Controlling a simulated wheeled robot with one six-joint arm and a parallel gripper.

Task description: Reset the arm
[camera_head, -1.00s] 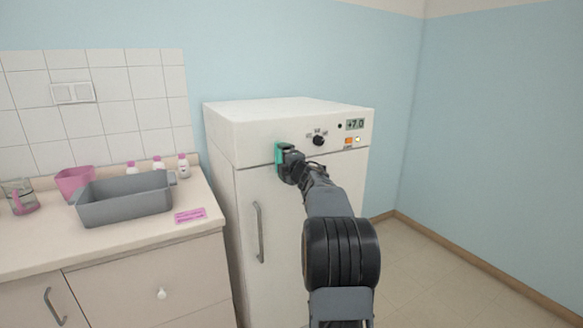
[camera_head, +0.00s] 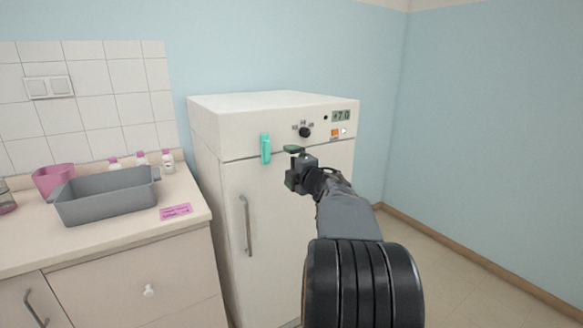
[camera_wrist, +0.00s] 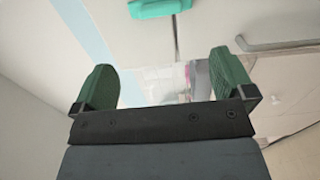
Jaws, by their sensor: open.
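My gripper (camera_head: 293,165) is in front of the white fridge-like cabinet, a little right of a teal latch (camera_head: 266,148) on its front. In the wrist view my gripper (camera_wrist: 170,80) has its two green fingers spread wide with nothing between them. The teal latch (camera_wrist: 160,8) shows at the top of that view, beyond and apart from the fingers. The cabinet (camera_head: 275,210) has its door closed as far as I can see. My arm hides the lower right part of the door.
A counter (camera_head: 120,240) on the left holds a grey tray (camera_head: 105,205), a pink container (camera_head: 53,180), small bottles (camera_head: 168,162) and a pink label (camera_head: 176,211). The door's long metal handle (camera_head: 246,225) sticks out. Open floor (camera_head: 450,270) lies to the right.

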